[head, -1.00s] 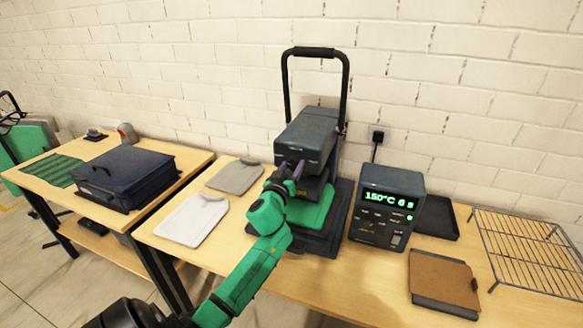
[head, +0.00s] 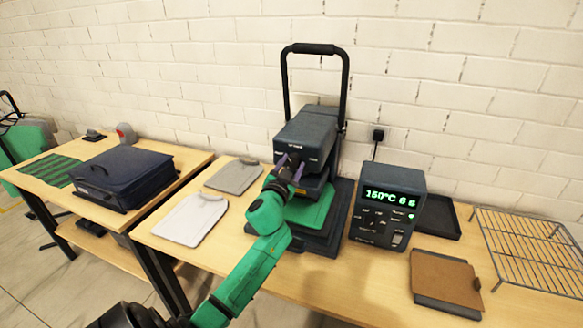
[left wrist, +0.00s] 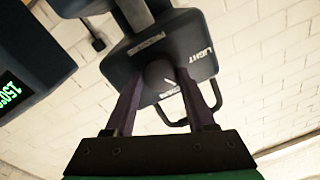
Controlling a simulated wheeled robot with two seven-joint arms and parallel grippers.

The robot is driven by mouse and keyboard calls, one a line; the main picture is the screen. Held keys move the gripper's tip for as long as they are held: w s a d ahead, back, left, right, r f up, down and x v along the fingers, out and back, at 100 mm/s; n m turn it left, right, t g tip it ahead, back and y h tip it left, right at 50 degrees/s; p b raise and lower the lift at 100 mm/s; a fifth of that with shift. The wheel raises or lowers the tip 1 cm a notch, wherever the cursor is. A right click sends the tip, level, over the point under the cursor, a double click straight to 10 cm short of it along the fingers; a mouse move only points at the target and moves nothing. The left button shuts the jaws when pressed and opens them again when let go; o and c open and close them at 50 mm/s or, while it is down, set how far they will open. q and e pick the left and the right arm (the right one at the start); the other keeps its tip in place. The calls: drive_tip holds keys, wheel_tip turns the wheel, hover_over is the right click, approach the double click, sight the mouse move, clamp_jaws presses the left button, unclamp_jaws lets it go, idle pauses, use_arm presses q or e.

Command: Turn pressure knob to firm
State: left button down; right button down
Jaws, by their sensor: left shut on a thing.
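The dark heat press (head: 310,135) stands on the wooden table against the wall. Its front face carries a round dark pressure knob, which shows in the left wrist view (left wrist: 159,74) with a pale pointer mark. A "LIGHT" label is readable to the knob's right in that view; another label above it is too small to read surely. My left gripper (head: 290,168) is at the press front, its purple fingers on both sides of the knob and shut on it. The fingers also show in the left wrist view (left wrist: 160,85). My right gripper is out of view.
A control box (head: 386,205) showing 150°C stands right of the press. A black tray (head: 437,217), a brown pad (head: 444,280) and a wire rack (head: 528,250) lie farther right. Grey garments (head: 190,219) lie left. The press's black handle (head: 315,49) rises above.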

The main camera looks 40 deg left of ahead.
use_arm(q)
drive_tip(key=m, duration=0.6)
drive_tip(key=shift+f+b, duration=0.2)
drive_tip(key=shift+b, duration=0.2)
drive_tip(key=m, duration=0.4)
drive_tip(key=shift+m+t+h, duration=0.3)
drive_tip(key=shift+h, duration=0.1)
drive_tip(key=m, duration=0.5)
drive_tip(key=shift+f+m, duration=0.1)
drive_tip(key=shift+m, duration=0.3)
drive_tip(key=m, duration=0.5)
drive_tip(key=shift+f+m+h, duration=0.1)
drive_tip(key=shift+m+h, duration=0.2)
drive_tip(key=shift+c, duration=1.2)
unclamp_jaws()
